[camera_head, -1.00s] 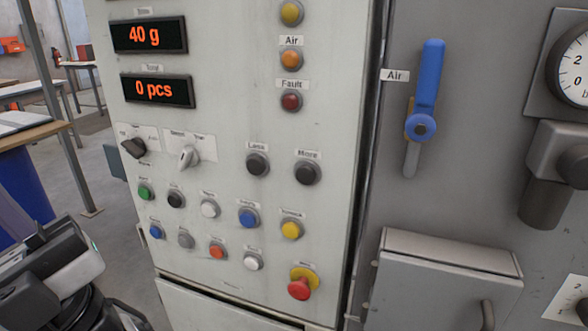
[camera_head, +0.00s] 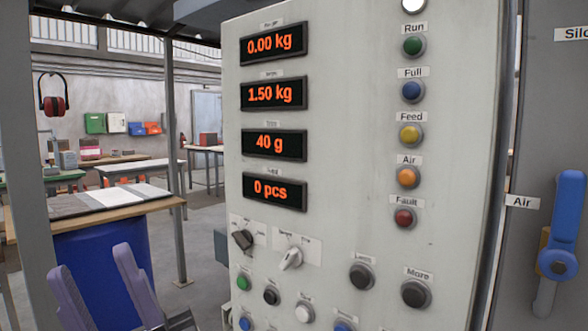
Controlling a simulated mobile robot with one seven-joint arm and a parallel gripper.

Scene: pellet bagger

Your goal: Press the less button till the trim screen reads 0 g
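The screen that shows 40 g (camera_head: 274,143) is third down in the column of four dark displays; its small label is blurred, but it is the only one in grams. The less button (camera_head: 362,277) is a round black button low on the panel, left of the more button (camera_head: 415,293). My gripper (camera_head: 90,265) is at the lower left in front of the blue bin, with its two purple fingers apart and nothing seen between them. It is well left of the panel, clear of the buttons.
Other displays read 0.00 kg (camera_head: 274,46), 1.50 kg (camera_head: 273,94) and 0 pcs (camera_head: 275,189). A black selector (camera_head: 243,240) and a white selector (camera_head: 291,259) sit left of the less button. Small coloured buttons lie below. A blue air lever (camera_head: 564,225) is at right.

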